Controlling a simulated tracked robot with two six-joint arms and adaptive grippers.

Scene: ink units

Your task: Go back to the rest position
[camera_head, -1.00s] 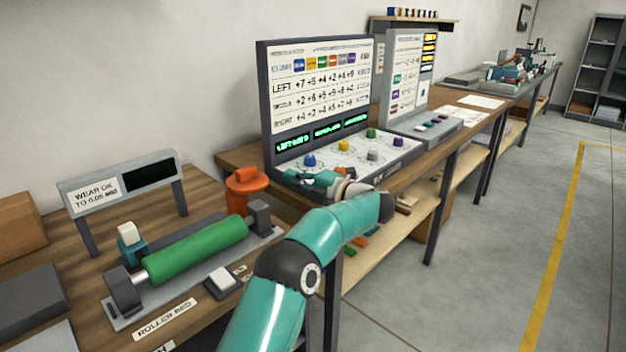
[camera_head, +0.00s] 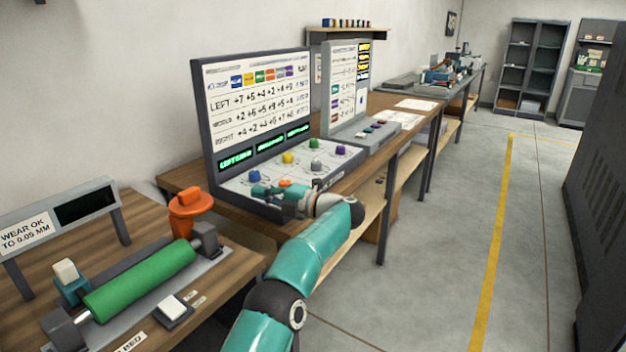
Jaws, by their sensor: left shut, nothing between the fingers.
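My left arm reaches up from the bottom middle, and my left gripper (camera_head: 262,190) is at its far end. The gripper is shut and holds nothing. It appears in front of the lower left part of the console (camera_head: 222,184) with the coloured knobs. I cannot tell whether it touches the panel. Blue, yellow, purple and grey knobs show beyond it. My right gripper is out of the picture.
A bench (camera_head: 238,262) at lower left holds a green roller (camera_head: 140,281), an orange part (camera_head: 190,208) and a "WEAR OK" sign (camera_head: 62,216). A second console (camera_head: 345,92) stands farther along. Grey floor (camera_head: 430,260) is open at right, beside a dark cabinet (camera_head: 600,200).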

